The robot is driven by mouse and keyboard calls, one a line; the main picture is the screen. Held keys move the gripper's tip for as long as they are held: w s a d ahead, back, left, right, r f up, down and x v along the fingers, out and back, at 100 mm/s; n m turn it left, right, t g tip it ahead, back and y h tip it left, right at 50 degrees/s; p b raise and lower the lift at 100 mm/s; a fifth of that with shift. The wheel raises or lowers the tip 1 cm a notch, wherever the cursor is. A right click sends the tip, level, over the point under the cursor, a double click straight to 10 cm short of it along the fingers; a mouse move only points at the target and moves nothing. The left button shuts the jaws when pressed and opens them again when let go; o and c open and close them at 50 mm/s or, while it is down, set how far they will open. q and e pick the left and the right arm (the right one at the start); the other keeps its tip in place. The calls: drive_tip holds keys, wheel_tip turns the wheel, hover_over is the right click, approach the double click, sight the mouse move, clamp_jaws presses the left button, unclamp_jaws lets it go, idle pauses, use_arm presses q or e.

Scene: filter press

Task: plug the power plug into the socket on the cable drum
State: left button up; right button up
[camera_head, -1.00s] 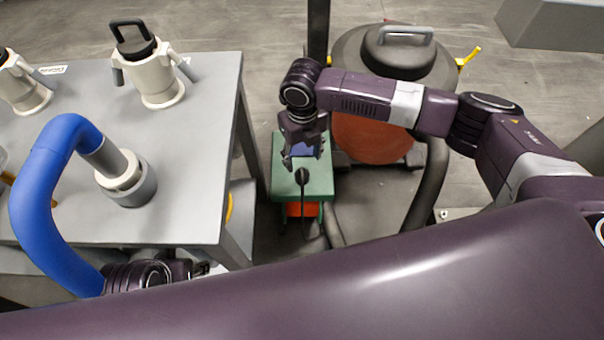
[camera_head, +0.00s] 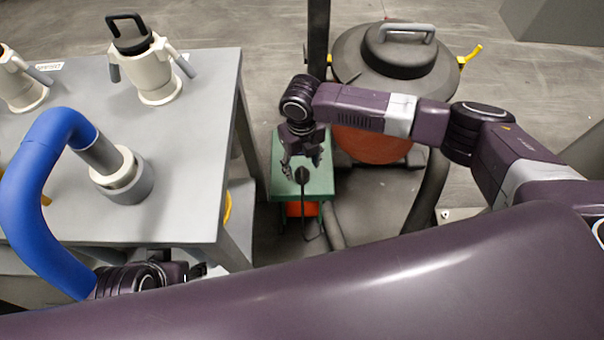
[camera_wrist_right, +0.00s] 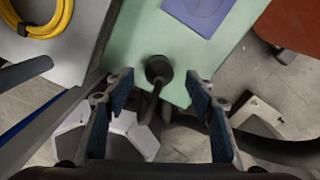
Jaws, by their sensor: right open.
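The black power plug (camera_head: 302,175) with its black cable is on the near part of a green top (camera_head: 319,186). The plug also shows in the right wrist view (camera_wrist_right: 158,69), with its cable running down between my fingers. A blue square plate with a round outline (camera_wrist_right: 200,10), which looks like the socket, is on the green top beyond the plug. In the head view my gripper hides it. My right gripper (camera_head: 302,165) is open and empty above the green top, its fingers (camera_wrist_right: 158,92) either side of the cable just short of the plug. My left gripper (camera_head: 198,271) is mostly hidden at the grey table's edge.
The grey table (camera_head: 190,130) on the left bears white-and-grey canisters (camera_head: 155,75) and a blue hose (camera_head: 25,190). A black-lidded drum vacuum (camera_head: 370,80) stands behind the green top, beside a dark post (camera_head: 318,40). A yellow coil (camera_wrist_right: 40,20) lies left of the green top.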

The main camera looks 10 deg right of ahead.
sight(302, 168)
wheel_tip(302, 168, down, 3)
drive_tip(key=shift+f+b, duration=0.15)
drive_tip(key=shift+b, duration=0.2)
drive_tip(key=shift+c, duration=0.6)
drive_tip(key=c, duration=1)
